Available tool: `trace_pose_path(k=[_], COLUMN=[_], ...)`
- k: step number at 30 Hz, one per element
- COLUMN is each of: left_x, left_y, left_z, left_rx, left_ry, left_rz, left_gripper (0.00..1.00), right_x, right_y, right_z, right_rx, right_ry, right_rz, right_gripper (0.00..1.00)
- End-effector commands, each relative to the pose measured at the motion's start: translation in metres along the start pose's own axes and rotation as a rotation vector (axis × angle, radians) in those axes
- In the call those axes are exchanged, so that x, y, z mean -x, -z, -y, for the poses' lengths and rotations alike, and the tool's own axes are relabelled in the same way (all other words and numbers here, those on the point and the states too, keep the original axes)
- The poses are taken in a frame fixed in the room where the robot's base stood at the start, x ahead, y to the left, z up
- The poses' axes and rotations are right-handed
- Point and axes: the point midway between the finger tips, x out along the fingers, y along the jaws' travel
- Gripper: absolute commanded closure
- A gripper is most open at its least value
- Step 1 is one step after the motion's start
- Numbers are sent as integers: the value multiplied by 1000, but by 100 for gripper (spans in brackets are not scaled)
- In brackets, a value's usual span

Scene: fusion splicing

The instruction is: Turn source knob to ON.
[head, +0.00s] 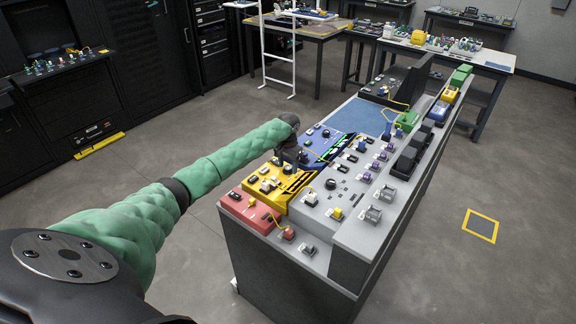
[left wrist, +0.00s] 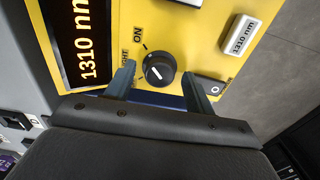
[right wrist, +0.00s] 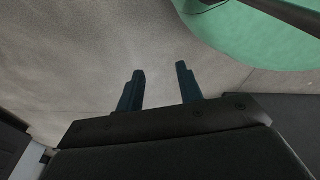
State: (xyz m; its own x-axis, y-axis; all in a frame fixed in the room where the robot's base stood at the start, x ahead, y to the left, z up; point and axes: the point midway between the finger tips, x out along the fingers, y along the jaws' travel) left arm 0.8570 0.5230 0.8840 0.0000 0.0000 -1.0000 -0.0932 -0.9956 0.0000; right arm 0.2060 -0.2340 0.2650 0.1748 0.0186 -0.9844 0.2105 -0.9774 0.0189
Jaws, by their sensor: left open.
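The source knob (left wrist: 160,70) is a round black knob with a short white mark on its face, on a yellow panel (left wrist: 190,25). "ON" is printed at its upper left in the left wrist view. The white mark is slanted; I cannot tell exactly which label it points to. My left gripper (left wrist: 158,72) is open, with one finger on each side of the knob and visible gaps. In the head view my left gripper (head: 291,158) is over the yellow unit (head: 268,190) and hides part of it. My right gripper (right wrist: 160,70) is open and empty above the floor.
A dark display (left wrist: 78,45) reading 1310 nm and a white 1310 nm button (left wrist: 241,34) flank the knob. In the head view, a red unit (head: 249,211) and a blue unit (head: 328,142) adjoin the yellow one on the grey bench (head: 270,262). Floor right of the bench is clear.

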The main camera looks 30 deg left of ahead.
Motion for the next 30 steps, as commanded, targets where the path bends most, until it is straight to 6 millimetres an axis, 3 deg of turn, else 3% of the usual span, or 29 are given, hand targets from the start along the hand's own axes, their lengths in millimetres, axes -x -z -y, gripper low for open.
trace_pose_path(k=[8, 12, 18, 30], left_x=[12, 34, 62, 78], left_y=[1, 1, 1, 0], left_z=[0, 1, 0, 0], left_rx=[-1, -1, 0, 0], left_ry=[0, 1, 0, 0], left_rz=[-2, -3, -2, 0], left_gripper=[46, 46, 46, 46], right_x=[-6, 1, 12, 21], right_y=[2, 36, 53, 61], right_z=[1, 0, 4, 6], right_rx=[0, 0, -5, -9], right_ry=[1, 0, 3, 7], right_rz=[2, -25, -21, -12], right_gripper=[64, 64, 64, 64])
